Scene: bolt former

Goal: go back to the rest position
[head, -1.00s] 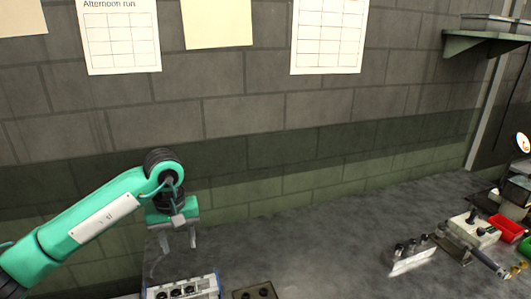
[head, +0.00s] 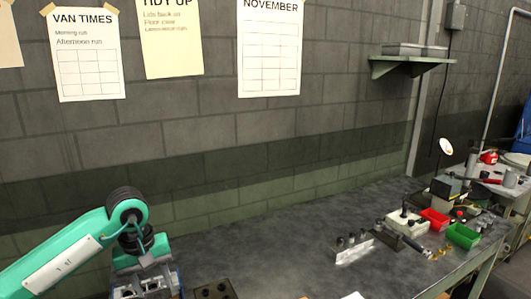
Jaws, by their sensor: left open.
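My left arm comes in from the lower left in teal and black. My left gripper (head: 147,272) is open, near the bottom left of the head view. It overlaps a blue-and-white crate (head: 172,291) in the picture, and its fingertips are hard to make out against it. I cannot tell whether it touches the crate. I see nothing held in it. My right gripper is not in view.
A dark block with holes (head: 213,291) lies right of the crate. A metal block with dark knobs (head: 352,247) stands mid-bench. Farther right are a red bin (head: 434,220), a green bin (head: 463,236) and a lamp (head: 446,147). Bare bench (head: 270,240) lies between.

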